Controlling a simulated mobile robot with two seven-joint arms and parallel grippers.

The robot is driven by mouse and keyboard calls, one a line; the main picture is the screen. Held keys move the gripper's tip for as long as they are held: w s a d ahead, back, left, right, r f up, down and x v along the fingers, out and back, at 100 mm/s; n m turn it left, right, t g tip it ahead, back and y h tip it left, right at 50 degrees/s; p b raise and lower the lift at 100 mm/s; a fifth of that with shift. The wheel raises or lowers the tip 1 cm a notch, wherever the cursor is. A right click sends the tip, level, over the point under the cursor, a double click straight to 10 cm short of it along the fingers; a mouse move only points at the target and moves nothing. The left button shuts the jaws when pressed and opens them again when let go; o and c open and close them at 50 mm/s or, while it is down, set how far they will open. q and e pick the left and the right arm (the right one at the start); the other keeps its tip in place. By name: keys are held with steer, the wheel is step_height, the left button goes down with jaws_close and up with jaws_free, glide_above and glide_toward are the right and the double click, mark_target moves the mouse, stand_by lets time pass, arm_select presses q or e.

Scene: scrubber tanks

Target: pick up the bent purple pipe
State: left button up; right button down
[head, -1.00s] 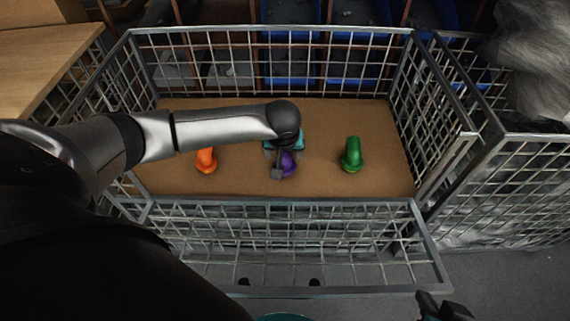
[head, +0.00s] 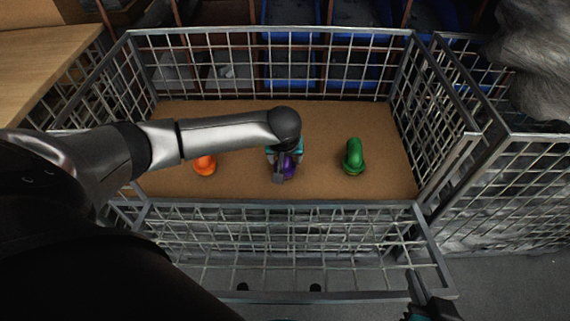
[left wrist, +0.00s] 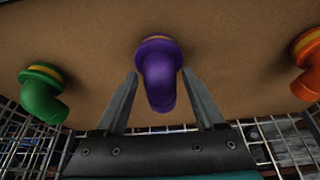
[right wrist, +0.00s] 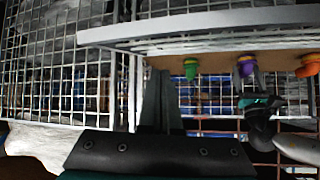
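The bent purple pipe (head: 290,168) stands on the brown floor of the wire basket, partly hidden by my left gripper (head: 281,172) in the head view. In the left wrist view the purple pipe (left wrist: 158,75) sits between the two spread fingers of my left gripper (left wrist: 162,85), with gaps on both sides. The left gripper is open. My right gripper (head: 417,290) is outside the basket near the bottom right of the head view. In the right wrist view its fingers (right wrist: 163,85) are together, with nothing seen between them.
An orange bent pipe (head: 204,165) stands to the left of the purple one, and a green bent pipe (head: 352,156) to the right. Wire mesh walls surround the basket (head: 270,32). Another mesh cage (head: 510,190) stands at the right.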

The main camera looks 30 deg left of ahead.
arm_select(q)
steer(key=c, duration=0.9)
steer(key=shift+r, duration=0.2)
